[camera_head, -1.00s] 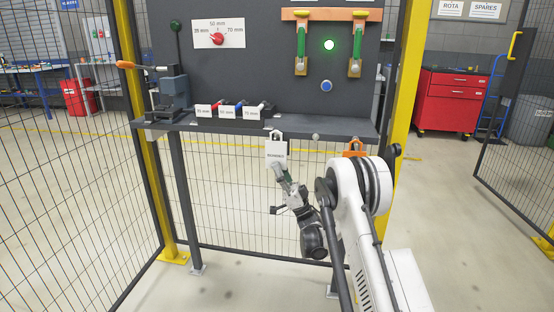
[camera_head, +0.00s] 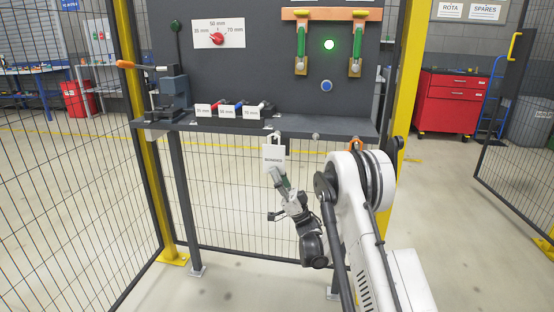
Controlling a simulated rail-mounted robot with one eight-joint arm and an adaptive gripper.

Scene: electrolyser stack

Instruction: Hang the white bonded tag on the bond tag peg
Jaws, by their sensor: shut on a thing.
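The white bonded tag (camera_head: 274,157) hangs upright just below the front edge of the dark shelf (camera_head: 350,130), with dark lettering on its face. My gripper (camera_head: 275,174) is shut on the lower part of the tag, reaching up from below. The tag's top loop is close to the shelf's front edge. The bond tag peg is not clearly visible there; I cannot tell whether the loop is around it or only in front of it. A round silvery peg end (camera_head: 315,136) shows bare on the shelf edge to the right.
An orange item (camera_head: 355,145) hangs at the shelf edge, partly behind my arm. Labelled blocks (camera_head: 228,111) and a lever clamp (camera_head: 170,92) stand on the shelf. A yellow post (camera_head: 137,120) and mesh fence flank the left. Space below the shelf front is open.

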